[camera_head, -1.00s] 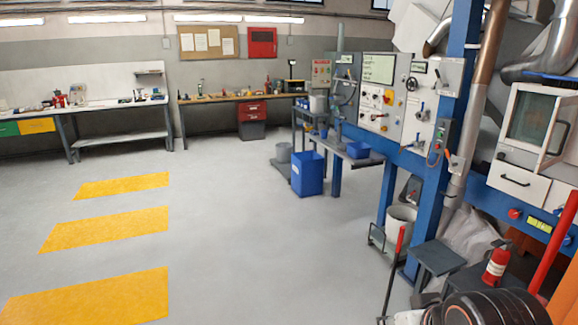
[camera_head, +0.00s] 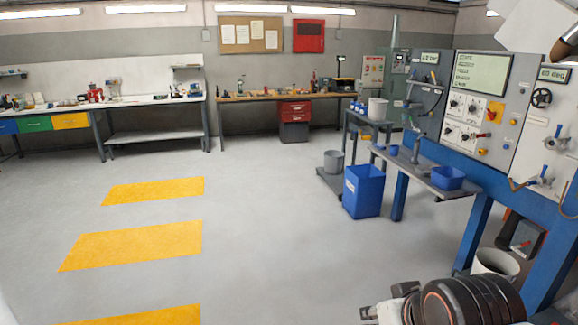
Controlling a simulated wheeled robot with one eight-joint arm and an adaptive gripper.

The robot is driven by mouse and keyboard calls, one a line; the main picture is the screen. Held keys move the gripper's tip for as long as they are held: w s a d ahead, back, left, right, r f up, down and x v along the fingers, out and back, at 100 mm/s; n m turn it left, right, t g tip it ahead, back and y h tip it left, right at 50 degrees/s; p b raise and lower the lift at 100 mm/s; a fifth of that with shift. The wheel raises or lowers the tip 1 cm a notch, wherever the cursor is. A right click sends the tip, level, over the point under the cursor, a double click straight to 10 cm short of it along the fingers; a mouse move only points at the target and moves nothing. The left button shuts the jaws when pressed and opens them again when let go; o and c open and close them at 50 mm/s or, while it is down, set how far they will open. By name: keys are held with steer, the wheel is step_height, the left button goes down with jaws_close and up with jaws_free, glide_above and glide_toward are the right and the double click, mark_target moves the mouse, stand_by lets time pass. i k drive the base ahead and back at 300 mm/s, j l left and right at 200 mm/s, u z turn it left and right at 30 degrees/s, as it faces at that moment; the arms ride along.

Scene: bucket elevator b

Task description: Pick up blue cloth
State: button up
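I cannot make out a blue cloth for certain. A low grey side table (camera_head: 418,176) stands at the right by the control panel. On it are a blue tray (camera_head: 449,179) and a small blue item (camera_head: 392,150), too small to identify. Dark, rounded links of my arm show at the bottom right. My gripper cannot be made out in this view.
Workbenches (camera_head: 250,98) line the back wall. The blue-framed machine (camera_head: 492,110) fills the right. The floor with yellow markings (camera_head: 140,245) is clear.

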mark_target(378, 146)
steer(key=i+z, duration=0.1)
steer(key=i, duration=0.6)
steer(key=i+j+z, duration=0.1)
steer(key=i, duration=0.6)
steer(key=i+j, duration=0.15)
steer(key=i, duration=0.55)
steer(key=i+l+z, duration=0.25)
steer(key=i+z, duration=0.2)
steer(key=i, duration=0.75)
steer(key=i+j+z, duration=0.2)
steer(key=i+z, duration=0.2)
steer(key=i, duration=0.8)
steer(key=i+u, duration=0.1)
steer(key=i, duration=0.45)
steer(key=i+l, duration=0.15)
steer(key=i, duration=0.4)
steer(key=u, duration=0.05)
